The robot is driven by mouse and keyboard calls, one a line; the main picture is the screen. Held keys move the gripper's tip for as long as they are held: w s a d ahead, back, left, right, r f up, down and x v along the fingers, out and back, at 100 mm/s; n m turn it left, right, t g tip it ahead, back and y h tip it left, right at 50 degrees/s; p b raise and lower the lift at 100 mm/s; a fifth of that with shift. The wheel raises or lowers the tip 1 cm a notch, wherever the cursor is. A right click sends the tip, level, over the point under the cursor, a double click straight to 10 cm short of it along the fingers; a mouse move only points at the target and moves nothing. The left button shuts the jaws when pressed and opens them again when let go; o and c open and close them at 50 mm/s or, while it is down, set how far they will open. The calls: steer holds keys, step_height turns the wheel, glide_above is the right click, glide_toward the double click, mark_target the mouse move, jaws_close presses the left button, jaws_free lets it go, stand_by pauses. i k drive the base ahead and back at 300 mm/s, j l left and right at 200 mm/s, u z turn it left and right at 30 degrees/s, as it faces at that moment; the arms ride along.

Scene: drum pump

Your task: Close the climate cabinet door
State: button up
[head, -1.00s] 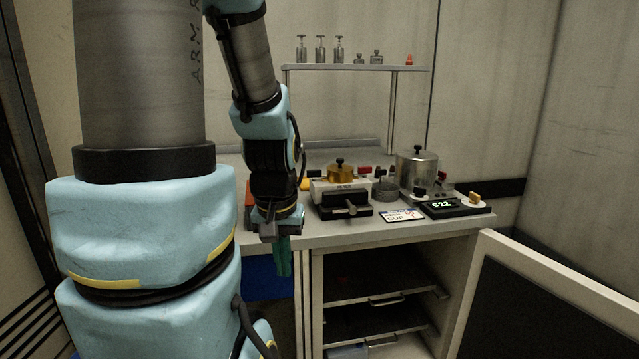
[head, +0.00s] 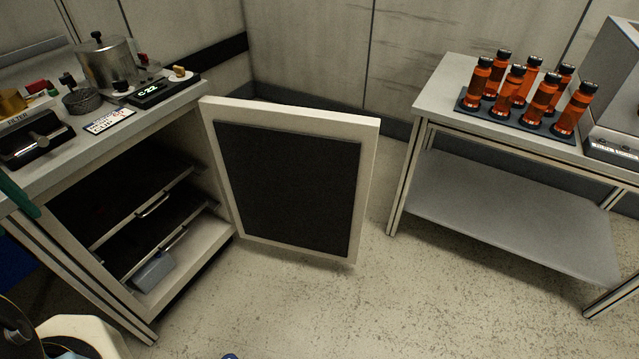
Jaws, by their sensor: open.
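The climate cabinet (head: 185,268) stands under the bench at the left in the head view, its front open. Its door (head: 290,185) stands wide open, swung out to the right of the opening. The door has a pale frame and a dark inner panel, and its left edge is at the cabinet's right side. Part of my gripper (head: 16,194), a green finger, shows at the left edge, in front of the bench and well away from the door. It is open, and the rest of it is out of view.
Shelves (head: 150,207) with handles and a grey-blue block (head: 153,271) are inside the cabinet. A metal table (head: 500,210) with several orange bottles (head: 541,98) stands right of the door. Clear floor (head: 300,310) lies in front of the door.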

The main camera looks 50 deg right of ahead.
mark_target(298, 178)
steer(key=l+z, duration=0.3)
steer(key=l, duration=3.4)
